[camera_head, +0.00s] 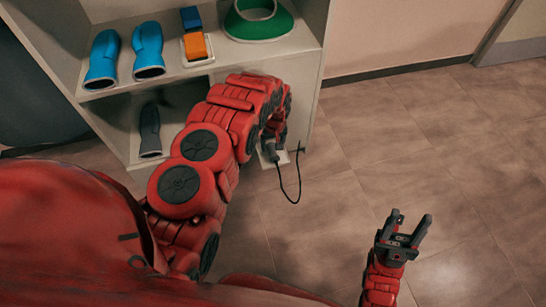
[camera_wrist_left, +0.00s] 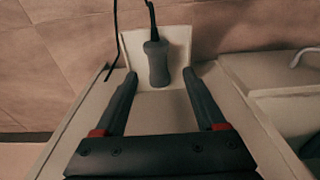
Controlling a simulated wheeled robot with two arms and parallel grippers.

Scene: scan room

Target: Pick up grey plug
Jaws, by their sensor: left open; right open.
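The grey plug (camera_wrist_left: 157,62) is upright in the left wrist view, with a black cable leaving its top. It sits against a white plate (camera_wrist_left: 178,38). My left gripper (camera_wrist_left: 160,76) is open, with its fingertips apart on either side of the plug's lower end; I cannot tell whether they touch it. In the head view the plug (camera_head: 271,152) is small and partly hidden by my left gripper (camera_head: 273,139) at the shelf's lower right corner. My right gripper (camera_head: 406,228) is open and empty above the floor at the right.
A white shelf unit (camera_head: 311,95) holds blue gloves (camera_head: 148,50), orange and blue blocks (camera_head: 195,45), and a green collar-like item (camera_head: 258,22). A dark grey glove (camera_head: 150,130) stands on the lower level. A black cable (camera_head: 299,180) loops beside the shelf. The tiled floor at right is clear.

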